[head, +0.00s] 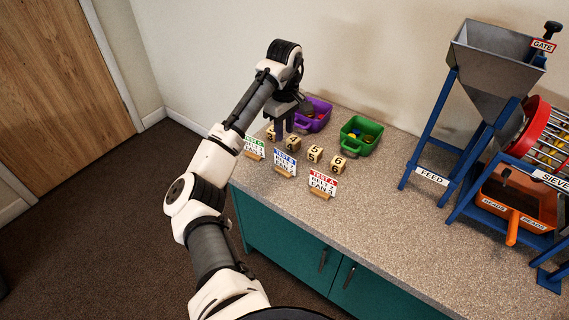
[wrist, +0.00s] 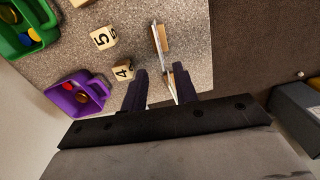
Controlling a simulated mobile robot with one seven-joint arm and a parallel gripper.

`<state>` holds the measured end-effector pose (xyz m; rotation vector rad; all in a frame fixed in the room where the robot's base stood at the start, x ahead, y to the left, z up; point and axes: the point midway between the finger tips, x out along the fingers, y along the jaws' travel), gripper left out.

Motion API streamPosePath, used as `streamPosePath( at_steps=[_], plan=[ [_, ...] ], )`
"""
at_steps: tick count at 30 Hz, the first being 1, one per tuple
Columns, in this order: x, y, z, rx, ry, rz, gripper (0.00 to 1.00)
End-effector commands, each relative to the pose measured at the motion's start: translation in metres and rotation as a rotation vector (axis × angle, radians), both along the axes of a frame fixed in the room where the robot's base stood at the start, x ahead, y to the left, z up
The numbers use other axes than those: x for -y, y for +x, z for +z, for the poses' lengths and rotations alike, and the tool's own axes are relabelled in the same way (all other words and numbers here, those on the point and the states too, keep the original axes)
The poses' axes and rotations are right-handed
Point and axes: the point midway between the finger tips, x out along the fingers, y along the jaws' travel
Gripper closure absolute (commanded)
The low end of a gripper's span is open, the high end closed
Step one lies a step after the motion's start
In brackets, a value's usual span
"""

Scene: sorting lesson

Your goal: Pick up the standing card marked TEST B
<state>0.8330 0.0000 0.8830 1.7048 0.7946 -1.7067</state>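The standing card marked TEST B (head: 284,163) has a blue heading and a small wooden base, and stands in the middle of a row of three. A green-headed card (head: 254,147) is to its left and the red-headed TEST A card (head: 322,183) to its right. My gripper (head: 283,131) is above the counter, behind the cards. In the wrist view my gripper (wrist: 160,74) is open, its dark fingers apart. One card (wrist: 158,42) shows nearly edge-on beyond the fingertips; another wooden base shows beside the right finger. Their markings cannot be read there.
Numbered wooden cubes, including 5 (head: 314,153) and 6 (head: 337,164), stand behind the cards. A purple bin (head: 322,122) and a green bin (head: 373,133) are further back. The blue feed stand (head: 432,130) is at right. Bare counter (head: 390,225) lies right of the cards.

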Motion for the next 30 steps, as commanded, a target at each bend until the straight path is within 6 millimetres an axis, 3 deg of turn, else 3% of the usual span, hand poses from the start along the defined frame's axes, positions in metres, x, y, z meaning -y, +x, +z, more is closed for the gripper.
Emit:
streamPosePath(
  at_steps=[7, 30],
  plan=[
    [0.002, -0.001, -0.054, -0.004, -0.005, -0.001, 0.71],
    [0.0, 0.001, -0.128, 0.002, -0.003, -0.002, 0.71]
  ],
)
